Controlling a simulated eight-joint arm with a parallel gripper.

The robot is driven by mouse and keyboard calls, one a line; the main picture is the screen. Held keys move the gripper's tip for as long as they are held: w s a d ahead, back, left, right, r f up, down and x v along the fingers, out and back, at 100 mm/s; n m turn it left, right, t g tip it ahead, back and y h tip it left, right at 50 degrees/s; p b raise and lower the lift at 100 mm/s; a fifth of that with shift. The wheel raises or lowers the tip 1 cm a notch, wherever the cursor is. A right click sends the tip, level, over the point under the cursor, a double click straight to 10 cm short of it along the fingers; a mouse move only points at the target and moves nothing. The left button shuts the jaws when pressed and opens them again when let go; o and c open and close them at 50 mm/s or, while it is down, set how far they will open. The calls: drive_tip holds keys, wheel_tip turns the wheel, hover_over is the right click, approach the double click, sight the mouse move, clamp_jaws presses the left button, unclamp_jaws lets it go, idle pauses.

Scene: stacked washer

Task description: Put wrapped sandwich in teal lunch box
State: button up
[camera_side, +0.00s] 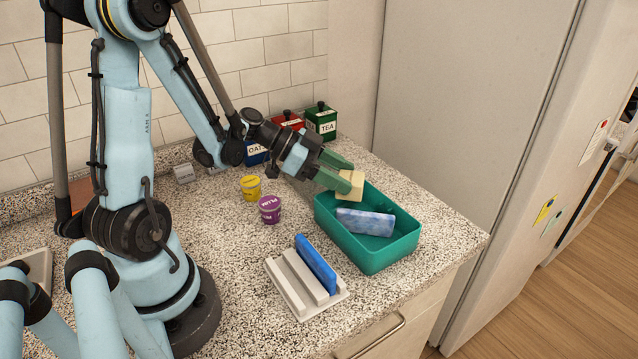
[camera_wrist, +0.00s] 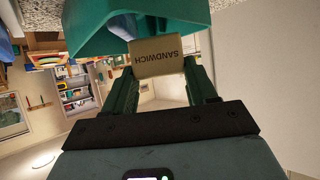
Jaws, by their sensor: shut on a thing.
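The wrapped sandwich is a tan block (camera_side: 351,185), held between the green fingers of my gripper (camera_side: 344,176). In the wrist view its label reads SANDWICH (camera_wrist: 157,56), and my gripper (camera_wrist: 161,70) is shut on it. The teal lunch box (camera_side: 372,258) is an open tub on the counter. In the side view the sandwich is at the box's far rim, over or just inside the opening; I cannot tell whether it touches the box. The teal box wall also shows in the wrist view (camera_wrist: 85,40).
A blue-white marbled block (camera_side: 365,222) lies in the lunch box. A grey rack (camera_side: 290,285) holding a blue slab (camera_side: 316,264) stands in front. Yellow (camera_side: 251,188) and purple (camera_side: 270,210) cups stand left. Canisters, including a green TEA one (camera_side: 321,121), stand behind. A fridge is right.

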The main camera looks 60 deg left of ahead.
drive_tip(key=shift+f, duration=0.4)
drive_tip(key=o, duration=1.1)
drive_tip(key=shift+c, duration=0.2)
drive_tip(key=shift+r, duration=0.6)
drive_tip(key=v, duration=1.2)
drive_tip(key=d+n+g+y, duration=0.2)
drive_tip(key=d+n+y, duration=0.6)
drive_tip(key=d, duration=0.4)
drive_tip(key=shift+w+d+f, duration=0.25)
drive_tip(key=shift+w+f, duration=0.15)
